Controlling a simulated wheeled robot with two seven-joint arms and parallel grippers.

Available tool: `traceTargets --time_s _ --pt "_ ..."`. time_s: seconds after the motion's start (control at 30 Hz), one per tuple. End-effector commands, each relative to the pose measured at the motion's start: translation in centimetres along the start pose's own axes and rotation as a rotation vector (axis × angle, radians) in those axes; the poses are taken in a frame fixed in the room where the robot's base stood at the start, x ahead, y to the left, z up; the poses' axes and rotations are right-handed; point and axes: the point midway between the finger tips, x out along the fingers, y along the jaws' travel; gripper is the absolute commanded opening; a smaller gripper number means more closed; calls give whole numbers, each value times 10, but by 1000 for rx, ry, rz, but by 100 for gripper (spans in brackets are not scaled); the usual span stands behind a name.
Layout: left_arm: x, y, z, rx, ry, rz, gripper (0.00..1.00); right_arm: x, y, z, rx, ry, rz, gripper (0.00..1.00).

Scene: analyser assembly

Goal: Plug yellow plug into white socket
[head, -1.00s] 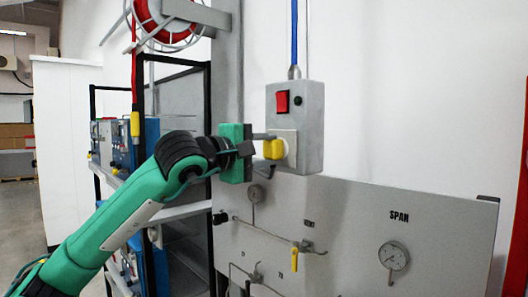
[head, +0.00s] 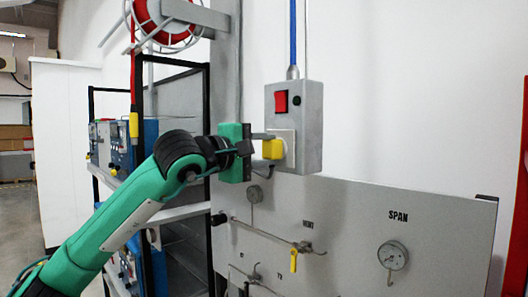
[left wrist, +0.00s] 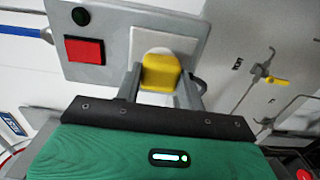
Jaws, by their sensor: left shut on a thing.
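The yellow plug (head: 272,149) is at the white socket (head: 287,138) on the front of a grey box (head: 311,128) with a red switch. My left gripper (head: 268,145) is shut on the plug, coming in from the left. In the left wrist view the yellow plug (left wrist: 161,72) sits between the two fingers, in front of the round recess of the white socket (left wrist: 155,42). It appears touching or partly in the recess; its pins are hidden, so how deep it sits I cannot tell. My right gripper is not in view.
A grey panel (head: 350,225) with a SPAN gauge (head: 392,256) and a yellow-handled valve (head: 294,262) lies below the box. A black-framed shelf (head: 150,190) with blue instruments stands to the left. A red cable reel (head: 165,18) hangs above. White wall to the right is free.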

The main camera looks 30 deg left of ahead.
Motion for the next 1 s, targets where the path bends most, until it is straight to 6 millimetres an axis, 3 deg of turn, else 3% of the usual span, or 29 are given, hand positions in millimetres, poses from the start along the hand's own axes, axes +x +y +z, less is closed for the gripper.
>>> traceTargets --time_s 1.0 --pt "0 0 0 0 1 0 12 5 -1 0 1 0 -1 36"
